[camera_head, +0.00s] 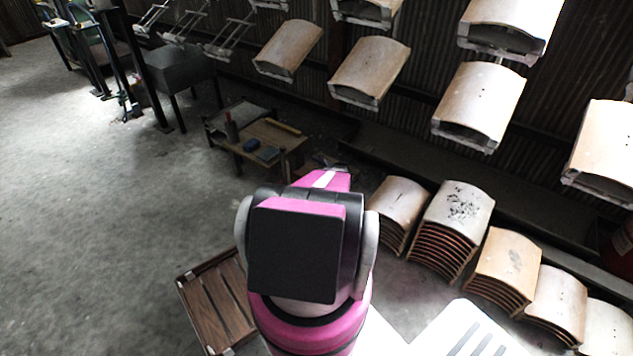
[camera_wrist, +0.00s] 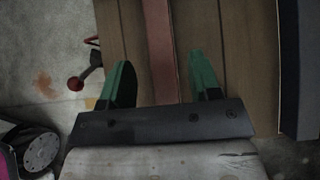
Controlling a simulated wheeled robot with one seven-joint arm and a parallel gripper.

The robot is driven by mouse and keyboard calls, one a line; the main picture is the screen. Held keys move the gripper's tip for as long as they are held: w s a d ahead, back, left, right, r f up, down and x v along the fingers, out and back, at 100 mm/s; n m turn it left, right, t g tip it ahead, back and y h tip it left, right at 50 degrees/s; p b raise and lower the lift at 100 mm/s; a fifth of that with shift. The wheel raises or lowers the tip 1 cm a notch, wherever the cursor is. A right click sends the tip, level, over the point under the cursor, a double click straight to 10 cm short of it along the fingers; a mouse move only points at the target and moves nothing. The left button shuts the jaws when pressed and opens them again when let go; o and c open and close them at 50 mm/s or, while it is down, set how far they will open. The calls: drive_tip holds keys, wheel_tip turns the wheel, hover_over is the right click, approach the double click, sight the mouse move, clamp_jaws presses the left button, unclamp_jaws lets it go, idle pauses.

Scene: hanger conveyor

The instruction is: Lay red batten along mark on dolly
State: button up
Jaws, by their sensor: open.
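My gripper (camera_wrist: 160,82) shows in the wrist view with its two green fingers wide apart. The red batten (camera_wrist: 161,45) appears as a long dull-red strip between the fingers, with clear gaps on both sides; its near end is hidden behind the gripper's dark crossbar. It lies along a brown planked surface (camera_wrist: 240,60) with dark seams. I cannot tell its height against the fingertips. In the head view a low dolly (camera_head: 215,304) with brown slats stands at lower left, partly hidden by my arm. My gripper and the batten are hidden there; no mark can be made out.
A low wooden table (camera_head: 262,132) holds a yellow strip (camera_head: 283,126) and small blue items. Stacks of curved boards (camera_head: 452,215) stand at right, with more boards hanging above (camera_head: 368,72). A red-knobbed lever (camera_wrist: 77,82) shows beside the planks.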

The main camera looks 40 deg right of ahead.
drive_tip(key=v, duration=0.7)
drive_tip(key=w+a+r+n+g+y, duration=0.15)
drive_tip(key=a+r+n, duration=0.35)
drive_tip(key=a, duration=0.5)
drive_tip(key=w+a+r+n+g, duration=0.15)
drive_tip(key=a+r+n, duration=0.4)
drive_tip(key=a, duration=0.55)
drive_tip(key=w+a+r+n+g, duration=0.1)
drive_tip(key=a+r+n+g, duration=0.1)
drive_tip(key=a+r+n, duration=0.6)
drive_tip(key=s+a+r+n+g+h, duration=0.1)
drive_tip(key=s+a+r+n, duration=0.3)
drive_tip(key=a, duration=0.5)
drive_tip(key=s+a+r+n+g+h, duration=0.1)
drive_tip(key=s+a+r+n, duration=0.3)
drive_tip(key=a, duration=0.5)
drive_tip(key=s+a+r+n+g+h, duration=0.1)
drive_tip(key=s+a+r+n, duration=0.4)
drive_tip(key=a, duration=0.5)
drive_tip(key=shift+r+n+g+h, duration=0.3)
drive_tip(key=shift+r+n+h, duration=0.15)
drive_tip(key=shift+r+n, duration=0.25)
